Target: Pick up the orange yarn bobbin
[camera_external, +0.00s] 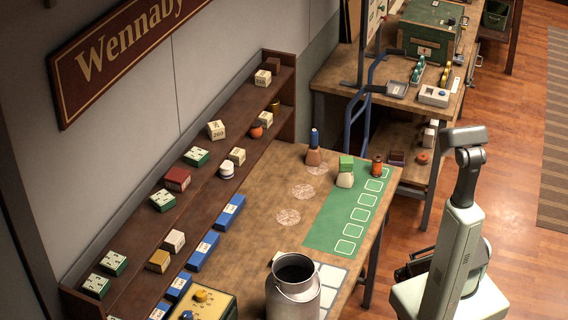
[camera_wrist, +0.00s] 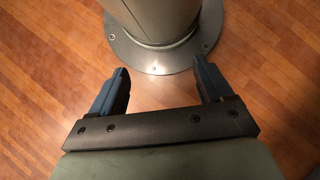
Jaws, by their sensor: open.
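A small orange-red upright piece (camera_external: 377,165), which looks like the orange yarn bobbin, stands at the far right corner of the green mat (camera_external: 318,235) on the wooden table. My gripper (camera_wrist: 163,84) is open and empty in the wrist view, its two dark blue fingers spread wide above the floor, facing the round foot of my base. In the external view my arm is folded at the right, off the table. The gripper is low beside it and mostly hidden there. The bobbin is not in the wrist view.
A green-and-white piece (camera_external: 345,171) stands just left of the bobbin, and a brown-and-blue piece (camera_external: 314,148) farther left. A metal can (camera_external: 293,291) stands at the near table edge. Shelves (camera_external: 220,185) with boxes line the wall. The mat's white-outlined squares are empty.

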